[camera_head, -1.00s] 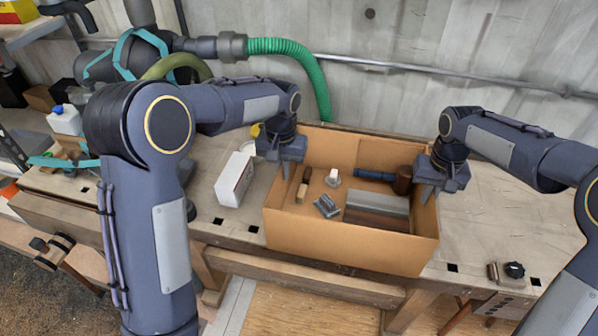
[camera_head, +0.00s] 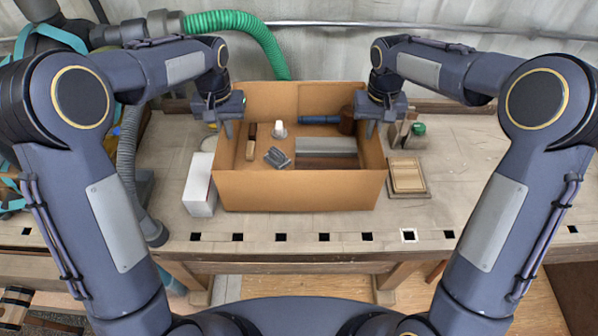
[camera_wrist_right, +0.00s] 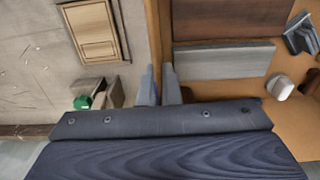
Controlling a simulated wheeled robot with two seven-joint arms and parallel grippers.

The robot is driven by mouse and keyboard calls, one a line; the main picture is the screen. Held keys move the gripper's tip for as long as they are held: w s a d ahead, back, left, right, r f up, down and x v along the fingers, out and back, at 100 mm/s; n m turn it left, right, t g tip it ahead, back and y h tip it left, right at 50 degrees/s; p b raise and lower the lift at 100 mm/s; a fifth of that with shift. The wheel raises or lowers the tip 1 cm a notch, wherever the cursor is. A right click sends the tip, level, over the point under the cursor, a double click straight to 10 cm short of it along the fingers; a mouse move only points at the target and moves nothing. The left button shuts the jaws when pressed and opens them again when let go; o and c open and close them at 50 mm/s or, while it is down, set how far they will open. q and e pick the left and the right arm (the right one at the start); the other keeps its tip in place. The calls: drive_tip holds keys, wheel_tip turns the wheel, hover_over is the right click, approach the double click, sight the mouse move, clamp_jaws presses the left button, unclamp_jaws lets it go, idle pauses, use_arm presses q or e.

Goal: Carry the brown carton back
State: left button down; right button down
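The brown carton (camera_head: 300,190) is over the wooden bench, open at the top and level. I cannot tell for certain whether its bottom touches the bench. Inside are a blue-handled mallet, a grey and dark brown block, a grey metal piece, a small white-topped item and a wooden-handled tool. My left gripper (camera_head: 228,128) is at the carton's left wall, its fingers at the rim. My right gripper (camera_head: 370,128) is at the right wall. In the right wrist view its fingers (camera_wrist_right: 160,85) are close together with the carton's wall (camera_wrist_right: 157,30) between them.
A white box (camera_head: 199,185) stands close against the carton's left side. A wooden tray-like piece (camera_head: 407,176) and a green-topped item (camera_head: 418,129) are to its right. The bench (camera_head: 480,180) is clear at far right. A green hose (camera_head: 240,28) hangs behind.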

sight(234, 160)
use_arm(q)
drive_tip(key=shift+f, duration=0.1)
use_arm(e)
drive_tip(key=shift+f, duration=0.1)
